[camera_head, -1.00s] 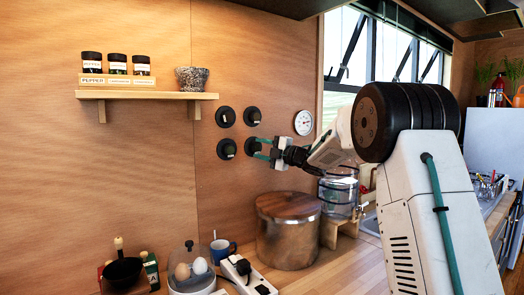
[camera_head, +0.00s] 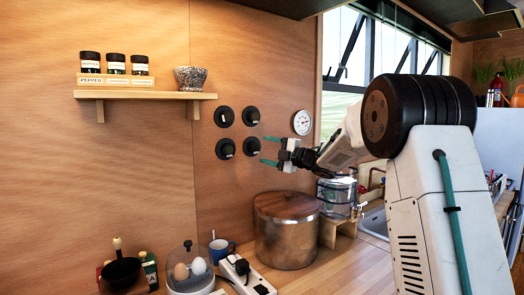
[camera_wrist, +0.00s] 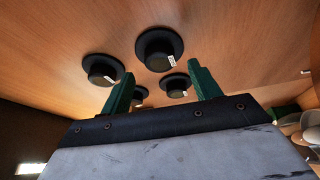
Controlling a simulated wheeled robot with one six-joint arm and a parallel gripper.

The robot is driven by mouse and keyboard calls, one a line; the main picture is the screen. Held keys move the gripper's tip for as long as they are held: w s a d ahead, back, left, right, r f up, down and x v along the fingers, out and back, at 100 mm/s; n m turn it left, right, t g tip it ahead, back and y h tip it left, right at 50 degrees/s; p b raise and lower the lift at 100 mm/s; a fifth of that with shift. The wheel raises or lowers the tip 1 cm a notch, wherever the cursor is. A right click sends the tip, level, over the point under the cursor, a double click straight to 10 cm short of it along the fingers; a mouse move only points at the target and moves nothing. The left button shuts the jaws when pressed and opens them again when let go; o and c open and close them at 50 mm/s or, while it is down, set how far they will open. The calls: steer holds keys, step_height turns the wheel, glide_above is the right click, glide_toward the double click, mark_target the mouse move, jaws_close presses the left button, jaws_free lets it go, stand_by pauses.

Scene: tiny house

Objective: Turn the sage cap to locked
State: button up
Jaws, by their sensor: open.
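Four dark round caps sit in a two-by-two group on the wood wall: upper left (camera_head: 224,117), upper right (camera_head: 251,116), lower left (camera_head: 225,148) and lower right (camera_head: 252,147). All look nearly black, so I cannot tell which is sage. My gripper (camera_head: 264,150) is open and empty, its green fingers pointing at the wall just right of the lower right cap and apart from it. In the wrist view, two larger caps (camera_wrist: 160,48) and (camera_wrist: 103,70) and two smaller ones show beyond the fingers. Small white marks show on some caps; their lettering is unreadable.
A round dial (camera_head: 302,122) hangs right of the caps. A shelf (camera_head: 150,95) with jars and a speckled bowl (camera_head: 191,78) is at upper left. A large metal pot (camera_head: 287,232) and a glass dispenser (camera_head: 336,195) stand below on the counter.

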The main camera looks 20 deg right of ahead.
steer(key=v, duration=0.4)
steer(key=shift+s+d, duration=0.1)
steer(key=shift+s, duration=0.05)
steer(key=s+a+r+m+g+h, duration=0.1)
steer(key=s+m+h, duration=1)
steer(key=m+h, duration=0.3)
steer(key=s+a+f+m+g+y, duration=0.1)
steer(key=s+a+f+m+g, duration=0.2)
steer(key=s, duration=1)
steer(key=s+a+f+m+g+y, duration=0.1)
steer(key=s+a+f+m+g, duration=0.2)
steer(key=s+a+f+g, duration=0.3)
steer(key=s+a+f+m+g+y, duration=0.1)
steer(key=s+a+f+m+g, duration=0.2)
steer(key=s+f, duration=0.6)
steer(key=s+a+g, duration=0.2)
steer(key=s, duration=0.9)
steer(key=shift+y, duration=0.3)
